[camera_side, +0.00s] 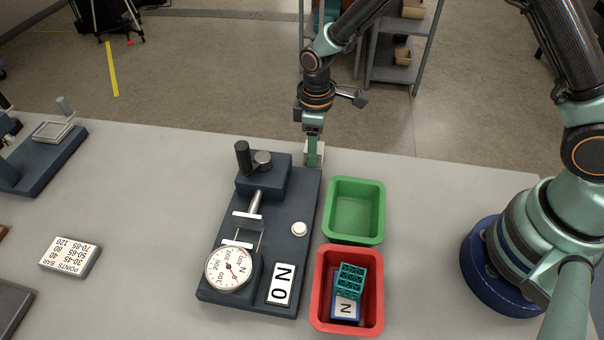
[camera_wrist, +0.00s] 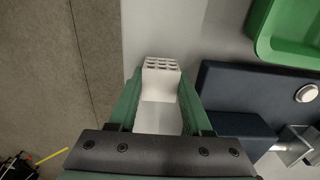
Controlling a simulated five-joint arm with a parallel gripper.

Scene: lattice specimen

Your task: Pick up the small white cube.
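The small white cube (camera_wrist: 160,85) has a grid of holes in its end face. In the wrist view it sits between the two green fingers of my gripper (camera_wrist: 161,88), one on each side, with no clear gap to either. I cannot tell whether the fingers press on it. In the side view the cube (camera_side: 320,153) is near the table's back edge, partly hidden behind the fingers of my gripper (camera_side: 312,155), which points down. I cannot tell whether the cube rests on the table or is slightly raised.
A dark test rig (camera_side: 270,235) with a dial gauge (camera_side: 228,267) stands close on the left. A green tray (camera_side: 356,238) is empty. A red tray (camera_side: 318,318) holds a teal lattice block (camera_side: 351,280) and a blue-edged card marked N (camera_side: 345,308). A labelled plate (camera_side: 70,257) lies left.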

